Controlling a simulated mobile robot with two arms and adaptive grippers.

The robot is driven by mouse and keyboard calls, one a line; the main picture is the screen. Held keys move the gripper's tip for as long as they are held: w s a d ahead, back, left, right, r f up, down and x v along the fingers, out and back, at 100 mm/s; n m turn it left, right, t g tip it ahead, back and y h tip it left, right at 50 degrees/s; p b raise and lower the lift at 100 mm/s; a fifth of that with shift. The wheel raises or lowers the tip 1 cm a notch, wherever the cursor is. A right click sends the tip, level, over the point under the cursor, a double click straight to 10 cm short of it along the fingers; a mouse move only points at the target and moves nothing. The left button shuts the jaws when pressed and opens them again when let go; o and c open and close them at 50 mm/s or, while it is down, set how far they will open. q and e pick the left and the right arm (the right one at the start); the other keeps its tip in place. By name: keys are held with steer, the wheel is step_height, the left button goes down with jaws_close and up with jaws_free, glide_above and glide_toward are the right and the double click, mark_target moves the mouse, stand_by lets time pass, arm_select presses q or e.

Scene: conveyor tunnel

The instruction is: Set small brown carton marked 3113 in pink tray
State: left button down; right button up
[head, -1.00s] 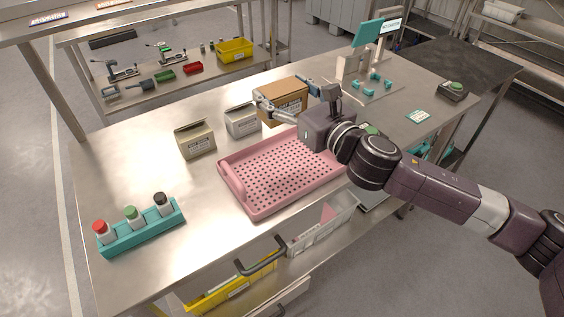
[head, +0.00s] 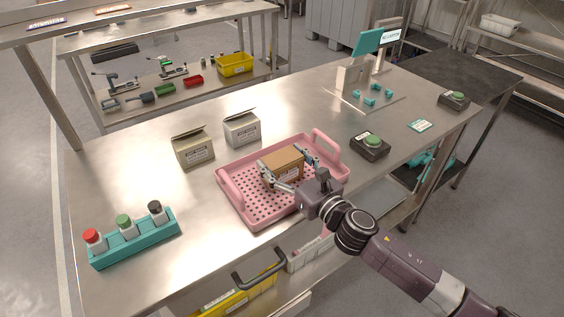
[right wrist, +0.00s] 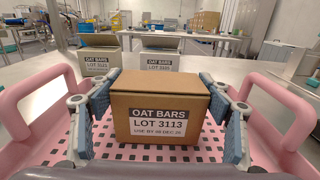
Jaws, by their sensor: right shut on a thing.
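The small brown carton (head: 283,165) is over the pink tray (head: 240,208), inside its walls. In the right wrist view the carton (right wrist: 158,112) reads "OAT BARS LOT 3113" and stands upright between the blue finger pads. My right gripper (head: 287,171) is shut on it, one finger on each side. The carton's base is at or very close to the perforated tray floor; I cannot tell whether it touches. The pink tray's two raised handles show left and right in the right wrist view (right wrist: 281,112). My left gripper is not in view.
Two pale cartons (head: 193,148) (head: 241,128) stand behind the tray. A teal rack (head: 135,240) with several capped bottles is at front left.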

steer(key=shift+f, duration=0.15)
steer(key=o, duration=1.7)
steer(key=shift+d, duration=0.1)
steer(key=b+v, duration=0.1)
steer(key=v, duration=0.9)
steer(key=shift+s+d, duration=0.2)
steer(key=shift+s, duration=0.1)
steer(key=shift+s+d+b, duration=0.3)
steer(key=shift+s, duration=0.2)
